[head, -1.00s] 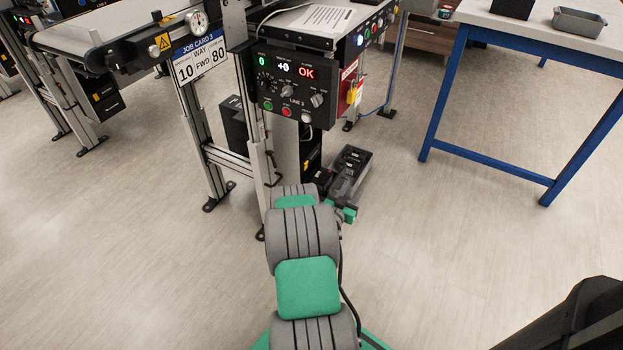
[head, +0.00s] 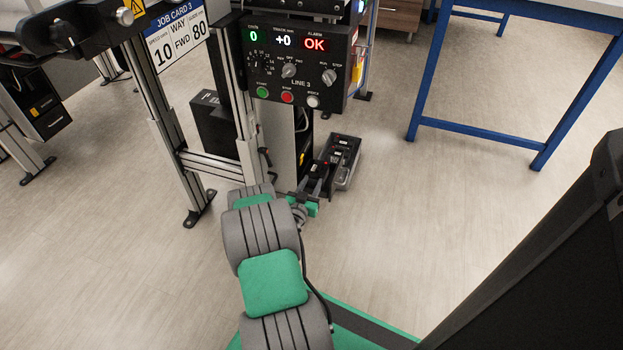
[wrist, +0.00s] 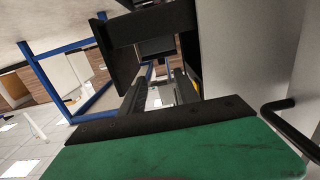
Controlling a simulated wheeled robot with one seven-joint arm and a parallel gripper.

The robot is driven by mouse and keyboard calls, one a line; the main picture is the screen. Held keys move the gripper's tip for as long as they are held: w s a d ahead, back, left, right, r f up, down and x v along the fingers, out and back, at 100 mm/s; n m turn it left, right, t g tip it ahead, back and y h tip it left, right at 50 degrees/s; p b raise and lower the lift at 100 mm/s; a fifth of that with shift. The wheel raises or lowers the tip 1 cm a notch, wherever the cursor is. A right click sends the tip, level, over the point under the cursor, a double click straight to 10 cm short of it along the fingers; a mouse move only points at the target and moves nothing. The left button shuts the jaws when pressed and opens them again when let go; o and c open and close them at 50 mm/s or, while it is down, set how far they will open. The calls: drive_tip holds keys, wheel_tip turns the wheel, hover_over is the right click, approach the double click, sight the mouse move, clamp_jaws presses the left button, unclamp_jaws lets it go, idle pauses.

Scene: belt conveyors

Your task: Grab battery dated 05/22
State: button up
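A grey tray (head: 349,182) stands on the floor beside the conveyor's control post in the head view. Dark battery-like blocks (head: 342,143) with pale labels and small red marks sit in it. The labels are too small to read, so I cannot tell which carries 05/22. My gripper (head: 321,180) is at the near left of the tray, with its dark fingers pointing toward it. In the wrist view my gripper (wrist: 160,92) shows its two fingers apart with nothing visible between them. My gripper hides part of the tray's near left side.
The control box (head: 297,62) and its post rise just left of the tray. An aluminium conveyor frame (head: 215,165) stands further left. A blue-legged table (head: 480,132) is at the right. The floor between tray and table is clear.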

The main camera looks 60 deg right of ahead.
sight(317, 170)
drive_tip(key=d+b, duration=0.1)
drive_tip(key=d, duration=0.1)
drive_tip(key=w+d+b, duration=0.1)
drive_tip(key=d, duration=0.2)
drive_tip(key=d+f+b, duration=0.1)
drive_tip(key=d, duration=0.1)
drive_tip(key=shift+w+d+f+b, duration=0.1)
drive_tip(key=shift+w+d+b, duration=0.2)
drive_tip(key=shift+w, duration=0.05)
drive_tip(key=shift+c, duration=0.6)
clamp_jaws()
drive_tip(key=shift+w+d+r, duration=0.1)
drive_tip(key=shift+r, duration=0.2)
